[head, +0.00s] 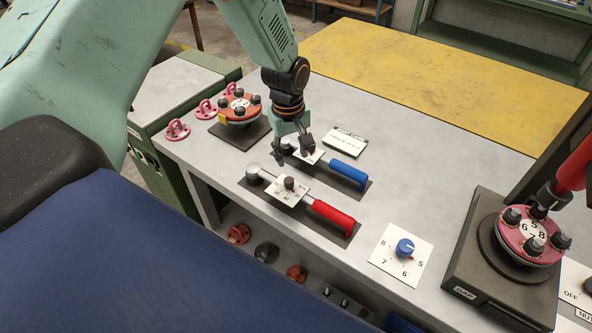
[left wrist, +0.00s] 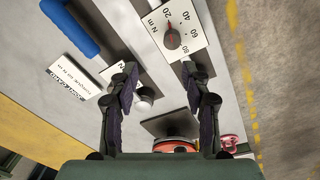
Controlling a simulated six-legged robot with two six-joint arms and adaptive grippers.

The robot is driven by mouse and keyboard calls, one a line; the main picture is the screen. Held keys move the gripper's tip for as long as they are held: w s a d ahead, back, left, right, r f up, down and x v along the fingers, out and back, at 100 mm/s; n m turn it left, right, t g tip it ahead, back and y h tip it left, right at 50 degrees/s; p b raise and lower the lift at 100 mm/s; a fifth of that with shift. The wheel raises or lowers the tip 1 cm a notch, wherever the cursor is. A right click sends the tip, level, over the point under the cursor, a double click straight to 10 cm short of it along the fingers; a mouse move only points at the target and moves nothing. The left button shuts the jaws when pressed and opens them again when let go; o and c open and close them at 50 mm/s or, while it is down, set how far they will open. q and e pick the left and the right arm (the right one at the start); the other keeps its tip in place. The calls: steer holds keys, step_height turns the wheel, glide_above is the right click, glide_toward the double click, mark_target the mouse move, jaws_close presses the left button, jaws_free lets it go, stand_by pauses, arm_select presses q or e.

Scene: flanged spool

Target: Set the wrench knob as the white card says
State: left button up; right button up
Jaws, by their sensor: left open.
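Two wrenches lie on dark mats on the grey table: a red-handled wrench (head: 330,214) and a blue-handled wrench (head: 347,174). The red one bears a white dial plate (head: 296,196) with a dark wrench knob (head: 290,183). In the left wrist view the knob (left wrist: 172,39) has a red mark towards 20, on a scale of 20 to 80 N m. The blue wrench's dial is partly hidden by my left gripper (head: 293,156). That gripper is open and empty above the wrenches, its fingers (left wrist: 160,78) apart. The white card (head: 345,141) lies behind; its smaller text is unclear.
A red flange with bolts (head: 240,108) stands at the back left, beside pink hooked parts (head: 178,129). A blue knob (head: 405,247) on a 5-to-8 plate is at the front right. Further right, a dark machine (head: 490,285) carries a numbered spool (head: 532,238).

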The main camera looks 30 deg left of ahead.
mark_target(289, 180)
arm_select(q)
steer(key=shift+s+a+n+g, duration=0.25)
steer(key=shift+s+n+g, duration=0.2)
steer(key=shift+s, duration=0.25)
steer(key=shift+s+f+n, duration=0.1)
steer(key=shift+f+n, duration=0.05)
steer(key=shift+n, duration=0.1)
steer(key=shift+d+f, duration=0.2)
steer(key=shift+f, duration=0.05)
step_height(289, 180, down, 7)
steer(key=shift+a+r, duration=0.1)
steer(key=shift+r, duration=0.05)
steer(key=shift+d, duration=0.25)
steer(key=shift+c, duration=0.5)
